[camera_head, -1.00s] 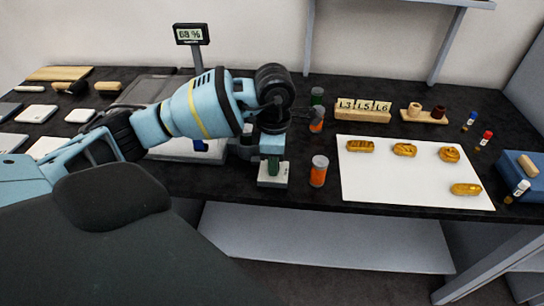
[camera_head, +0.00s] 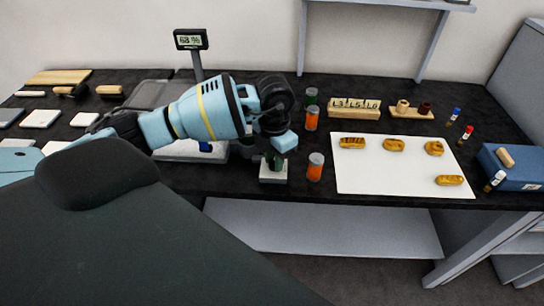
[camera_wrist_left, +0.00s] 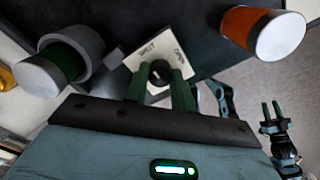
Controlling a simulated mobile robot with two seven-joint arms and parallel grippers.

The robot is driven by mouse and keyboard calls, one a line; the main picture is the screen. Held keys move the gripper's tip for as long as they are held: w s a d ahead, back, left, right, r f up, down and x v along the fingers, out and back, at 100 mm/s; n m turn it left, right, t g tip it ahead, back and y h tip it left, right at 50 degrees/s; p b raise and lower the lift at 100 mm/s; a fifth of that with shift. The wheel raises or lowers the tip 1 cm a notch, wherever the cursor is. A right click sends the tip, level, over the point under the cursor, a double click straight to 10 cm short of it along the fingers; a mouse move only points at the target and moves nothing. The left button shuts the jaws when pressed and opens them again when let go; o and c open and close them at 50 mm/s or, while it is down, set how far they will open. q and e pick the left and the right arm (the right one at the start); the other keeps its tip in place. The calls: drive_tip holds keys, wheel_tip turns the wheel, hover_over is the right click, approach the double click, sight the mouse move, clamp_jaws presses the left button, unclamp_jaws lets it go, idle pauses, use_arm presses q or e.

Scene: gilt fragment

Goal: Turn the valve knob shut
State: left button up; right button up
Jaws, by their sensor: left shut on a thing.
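The valve is a small pale block (camera_head: 273,178) near the table's front edge, in the middle of the head view. In the left wrist view its plate (camera_wrist_left: 178,56) bears the words SHUT and OPEN. The dark round knob (camera_wrist_left: 157,75) stands on the plate between my left gripper's green fingers. My left gripper (camera_head: 274,161) reaches down from above and is shut on the knob; in the head view its fingers hide the knob. In the left wrist view my right gripper (camera_wrist_left: 271,109) shows small at the right, with its two fingers apart and nothing between them.
An orange jar (camera_head: 315,168) stands close right of the valve. Another orange jar (camera_head: 311,119) and a green jar (camera_head: 311,97) stand behind it. A white sheet (camera_head: 400,183) with several golden pieces lies to the right. A scale display (camera_head: 191,40) rises behind my left arm.

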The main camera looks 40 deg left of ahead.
drive_tip(key=shift+w+r, duration=0.2)
idle(0.4)
use_arm(q)
drive_tip(key=o, duration=1)
drive_tip(key=shift+r, duration=0.1)
wheel_tip(320, 180, up, 8)
drive_tip(key=shift+f, duration=0.15)
use_arm(e)
drive_tip(key=shift+w, duration=0.1)
